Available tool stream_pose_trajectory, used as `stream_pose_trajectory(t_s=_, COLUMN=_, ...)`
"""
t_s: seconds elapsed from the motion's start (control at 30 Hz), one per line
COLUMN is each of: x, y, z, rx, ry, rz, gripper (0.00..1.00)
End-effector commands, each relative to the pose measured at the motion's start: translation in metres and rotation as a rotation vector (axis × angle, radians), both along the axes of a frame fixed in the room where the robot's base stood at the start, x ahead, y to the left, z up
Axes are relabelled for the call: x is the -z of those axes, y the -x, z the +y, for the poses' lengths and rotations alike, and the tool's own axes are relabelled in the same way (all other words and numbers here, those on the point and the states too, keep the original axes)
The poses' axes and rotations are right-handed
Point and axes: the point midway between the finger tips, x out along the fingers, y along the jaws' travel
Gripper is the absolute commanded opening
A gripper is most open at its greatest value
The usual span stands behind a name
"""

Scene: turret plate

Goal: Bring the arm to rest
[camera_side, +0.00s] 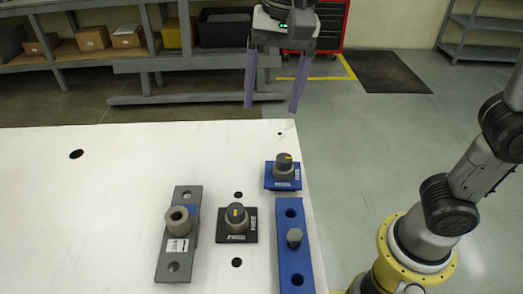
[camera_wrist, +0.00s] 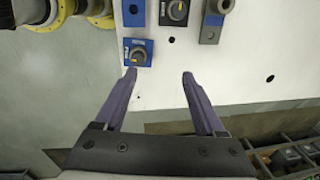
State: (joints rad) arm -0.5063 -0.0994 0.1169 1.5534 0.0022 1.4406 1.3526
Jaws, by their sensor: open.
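My gripper (camera_side: 273,100) hangs open and empty above the far right part of the table. Its two purple fingers point down, and in the wrist view my gripper (camera_wrist: 160,77) shows them spread apart with nothing between. The blue plate with a dark knob (camera_side: 283,178) is the nearest object to it, and that knob block also shows in the wrist view (camera_wrist: 137,53), just beyond the left fingertip. My gripper appears clear of everything on the table.
On the white table (camera_side: 80,220) stand a black knob block (camera_side: 236,224), a grey plate with a ring (camera_side: 175,255) and a long blue plate with a peg (camera_side: 292,262). The table's left part is bare. Shelves with boxes (camera_side: 125,37) and a red cabinet (camera_side: 332,22) stand behind.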

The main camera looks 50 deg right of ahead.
Motion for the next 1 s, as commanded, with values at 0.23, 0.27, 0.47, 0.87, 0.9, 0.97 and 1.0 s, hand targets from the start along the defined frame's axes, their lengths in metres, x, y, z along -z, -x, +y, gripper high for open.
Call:
stream_pose_trajectory(t_s=0.23, x=0.008, y=0.060, z=-0.110, rx=-0.019, ry=0.004, rz=-0.175, gripper=0.72)
stream_pose_trajectory(t_s=0.27, x=0.013, y=0.068, z=-0.119, rx=-0.043, ry=0.015, rz=-0.197, gripper=0.72)
stream_pose_trajectory(t_s=0.47, x=0.062, y=0.117, z=-0.157, rx=-0.286, ry=0.135, rz=-0.322, gripper=0.72)
stream_pose_trajectory(t_s=0.87, x=0.107, y=0.127, z=-0.162, rx=-0.784, ry=0.310, rz=-0.385, gripper=0.72)
stream_pose_trajectory(t_s=0.9, x=0.106, y=0.126, z=-0.162, rx=-0.792, ry=0.313, rz=-0.385, gripper=0.72)
stream_pose_trajectory(t_s=0.97, x=0.106, y=0.126, z=-0.162, rx=-0.792, ry=0.313, rz=-0.385, gripper=0.72)
stream_pose_trajectory(t_s=1.0, x=0.106, y=0.126, z=-0.162, rx=-0.792, ry=0.313, rz=-0.385, gripper=0.72)
